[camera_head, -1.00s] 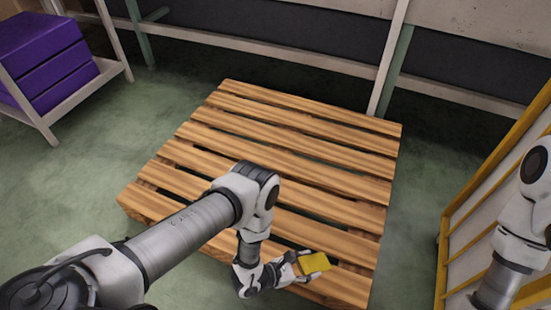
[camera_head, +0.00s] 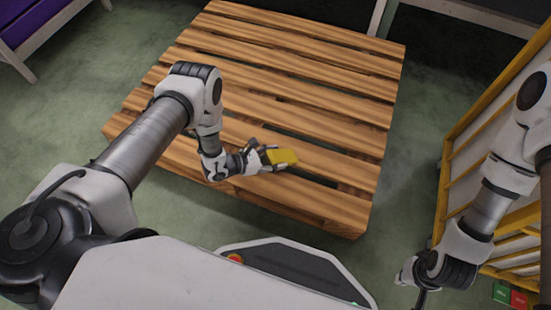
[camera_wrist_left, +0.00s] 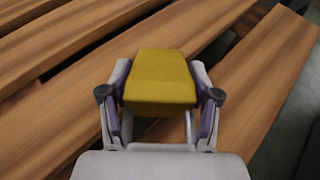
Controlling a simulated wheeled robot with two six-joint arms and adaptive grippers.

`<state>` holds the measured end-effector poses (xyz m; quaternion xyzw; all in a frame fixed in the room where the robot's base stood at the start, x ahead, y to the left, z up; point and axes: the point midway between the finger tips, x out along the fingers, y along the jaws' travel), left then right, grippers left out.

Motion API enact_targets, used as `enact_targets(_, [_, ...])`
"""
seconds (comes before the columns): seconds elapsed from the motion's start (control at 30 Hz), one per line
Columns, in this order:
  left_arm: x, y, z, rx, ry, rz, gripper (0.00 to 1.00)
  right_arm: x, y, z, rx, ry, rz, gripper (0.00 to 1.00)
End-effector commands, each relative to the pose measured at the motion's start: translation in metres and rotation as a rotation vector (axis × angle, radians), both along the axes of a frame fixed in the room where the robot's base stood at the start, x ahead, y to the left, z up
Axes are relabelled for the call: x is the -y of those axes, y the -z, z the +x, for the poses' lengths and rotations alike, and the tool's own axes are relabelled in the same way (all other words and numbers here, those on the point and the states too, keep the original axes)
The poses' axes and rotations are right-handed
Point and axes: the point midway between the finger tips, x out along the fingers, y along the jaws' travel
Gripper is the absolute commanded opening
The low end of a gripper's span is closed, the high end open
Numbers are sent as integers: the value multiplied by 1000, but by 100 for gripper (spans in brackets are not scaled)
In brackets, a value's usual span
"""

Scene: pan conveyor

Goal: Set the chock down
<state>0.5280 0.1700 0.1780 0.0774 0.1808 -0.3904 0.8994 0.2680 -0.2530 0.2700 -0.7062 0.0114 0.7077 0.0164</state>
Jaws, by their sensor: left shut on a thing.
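The yellow chock (camera_head: 283,157) is held by my left gripper (camera_head: 268,156) over the near right part of the wooden pallet (camera_head: 262,83). In the left wrist view the chock (camera_wrist_left: 161,78) sits between the two fingers of the left gripper (camera_wrist_left: 160,100), with pallet slats below it. I cannot tell whether the chock touches the slats. My right arm comes down at the right edge of the head view, away from the pallet. The right gripper's fingers are not clearly visible at its lower end.
A yellow-framed rack (camera_head: 449,190) stands to the right of the pallet. A green box (camera_head: 501,293) and a red box (camera_head: 519,299) lie at the lower right. A purple stack (camera_head: 25,18) on a frame is at the top left. Green floor (camera_head: 410,120) is clear around the pallet.

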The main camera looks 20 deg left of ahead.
Motion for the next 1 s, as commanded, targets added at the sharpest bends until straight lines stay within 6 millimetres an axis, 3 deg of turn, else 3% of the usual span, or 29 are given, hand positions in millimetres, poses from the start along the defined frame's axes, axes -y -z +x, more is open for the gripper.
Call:
enact_targets(0.23, [0, 3, 1, 2, -1, 0, 13, 0, 2, 0, 1, 0, 0, 0])
enact_targets(0.27, [0, 1, 0, 1, -1, 1, 73, 0, 1, 0, 1, 0, 0, 0])
enact_targets(0.3, [0, 1, 0, 1, -1, 1, 87, 0, 0, 0, 1, 0, 0, 0])
enact_targets(0.7, [-1, -5, 0, 1, -2, 1, 87, 0, -5, 0, 1, 0, 0, 0])
enact_targets(1.0, [-46, -33, -42, -2, -7, 2, 87, 0, -33, 0, 1, 0, 0, 0])
